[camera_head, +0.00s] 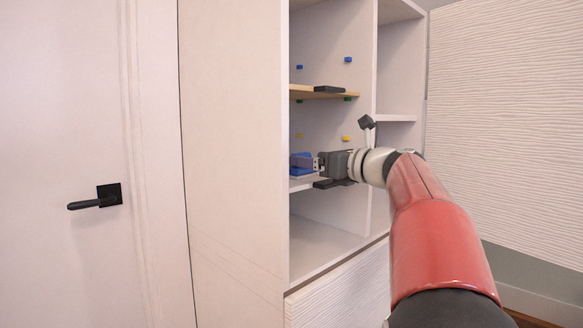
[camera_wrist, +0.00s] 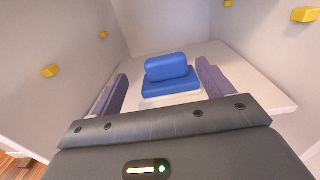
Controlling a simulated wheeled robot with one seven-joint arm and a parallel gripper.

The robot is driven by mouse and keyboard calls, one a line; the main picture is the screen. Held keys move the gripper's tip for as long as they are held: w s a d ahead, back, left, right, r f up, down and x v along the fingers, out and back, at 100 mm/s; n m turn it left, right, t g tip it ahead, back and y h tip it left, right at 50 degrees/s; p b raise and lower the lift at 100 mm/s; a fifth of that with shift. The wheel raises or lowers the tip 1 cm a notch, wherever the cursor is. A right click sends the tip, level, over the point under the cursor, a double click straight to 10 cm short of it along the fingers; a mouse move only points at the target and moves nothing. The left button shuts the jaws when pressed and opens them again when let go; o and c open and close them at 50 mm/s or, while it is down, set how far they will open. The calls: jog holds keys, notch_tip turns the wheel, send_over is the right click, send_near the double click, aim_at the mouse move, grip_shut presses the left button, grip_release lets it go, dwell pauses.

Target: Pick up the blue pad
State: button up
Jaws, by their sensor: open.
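In the wrist view a blue pad (camera_wrist: 168,82) lies on a white shelf (camera_wrist: 262,91). A rounded blue block (camera_wrist: 166,66) rests on top of it or against its back; I cannot tell which. My gripper (camera_wrist: 160,92) is open, with one purple-grey finger on each side of the blue things and a gap on both sides. In the head view my gripper (camera_head: 303,163) reaches into the cabinet at the middle shelf, beside the blue pad (camera_head: 299,170). The pad is partly hidden there by the cabinet's side wall and my gripper.
The cabinet's left side wall (camera_head: 235,140) stands close to my gripper. Above is a wooden shelf (camera_head: 312,94) with a dark flat object (camera_head: 328,89). Small blue and yellow pegs (camera_head: 346,138) stick out of the inner walls. An open compartment (camera_head: 325,240) lies below.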

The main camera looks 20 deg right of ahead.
jog(key=x, duration=0.6)
jog(key=shift+w+d+r+p, duration=0.1)
jog(key=shift+w+d+p, duration=0.15)
jog(key=shift+w+p, duration=0.2)
jog(key=c, duration=1.1)
